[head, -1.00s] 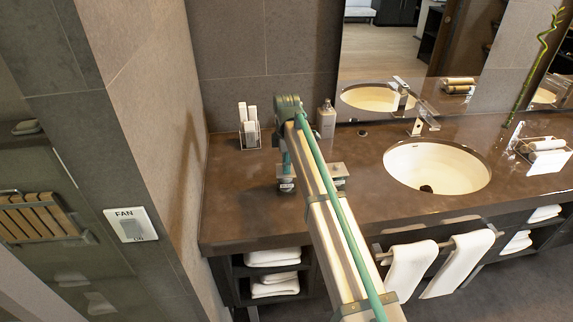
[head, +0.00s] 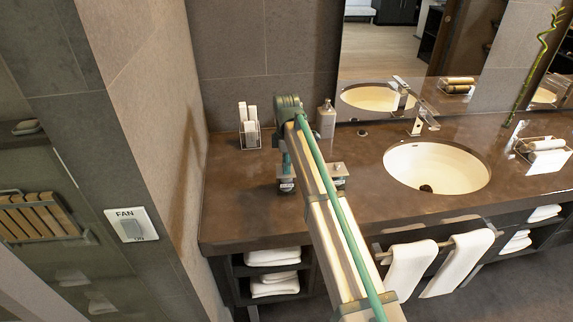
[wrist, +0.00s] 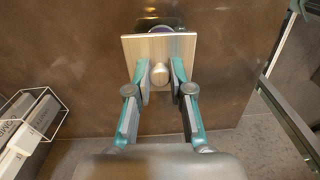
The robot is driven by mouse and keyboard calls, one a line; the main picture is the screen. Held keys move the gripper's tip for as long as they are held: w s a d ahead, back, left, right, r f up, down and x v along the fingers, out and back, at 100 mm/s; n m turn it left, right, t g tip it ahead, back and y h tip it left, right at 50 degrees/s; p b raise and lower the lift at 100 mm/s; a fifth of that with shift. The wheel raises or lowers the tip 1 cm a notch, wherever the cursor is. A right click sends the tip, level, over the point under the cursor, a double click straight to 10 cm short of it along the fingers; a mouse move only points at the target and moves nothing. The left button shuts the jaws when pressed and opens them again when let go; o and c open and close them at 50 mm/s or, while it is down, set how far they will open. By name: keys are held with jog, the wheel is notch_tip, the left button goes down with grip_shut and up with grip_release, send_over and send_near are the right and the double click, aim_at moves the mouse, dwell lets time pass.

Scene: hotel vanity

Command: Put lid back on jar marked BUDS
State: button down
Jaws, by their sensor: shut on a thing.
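My gripper (wrist: 160,75) is shut on the round knob of a square, light metallic lid (wrist: 135,50) in the wrist view. The lid looks flat and level, above the brown counter. Just beyond its far edge, a round jar rim (wrist: 184,19) with something dark purple inside shows partly. I cannot tell whether the lid touches the jar. The label is unreadable.
A white-filled wire holder (head: 249,130) stands at the back left of the counter. A soap bottle (head: 326,119) stands behind my arm. The sink (head: 436,168) is to the right, with a towel holder (head: 546,155) beyond. The front left counter is clear.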

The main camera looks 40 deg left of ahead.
jog(key=shift+f, duration=0.35)
dwell(0.3)
jog(key=shift+c, duration=2.4)
grip_release()
jog(key=shift+r, duration=0.1)
jog(key=shift+r+p, duration=1.8)
jog(key=shift+r, duration=1.65)
grip_shut()
jog(key=shift+f+b, duration=0.8)
jog(key=shift+f, duration=1.8)
